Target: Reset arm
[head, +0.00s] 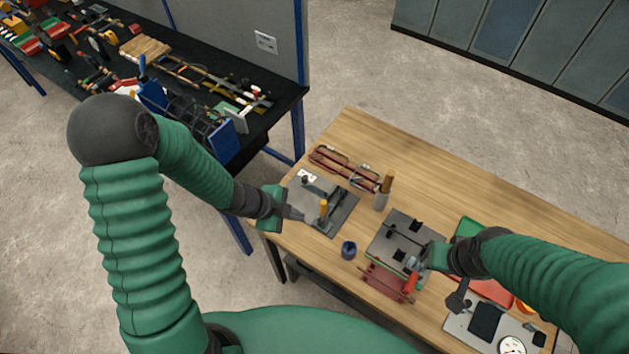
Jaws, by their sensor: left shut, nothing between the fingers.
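My left arm comes in from the left, and its gripper (296,213) is shut and empty at the left edge of the wooden table, beside a grey plate (341,217) with an upright orange-handled tool (323,210). My right arm comes in from the right. Its gripper (424,260) is over the right part of a second grey plate fixture (389,241), close to a red-handled tool (411,282). The right fingers are small and partly hidden, so I cannot tell whether they hold anything.
The wooden table (440,165) holds reddish bent bars (345,168), a holder with an orange handle (383,191), a dark blue cup (348,249), a dark red rack (386,283) and a grey panel with a dial (511,346). A cluttered black bench (285,92) stands at the upper left. The table's far side is clear.

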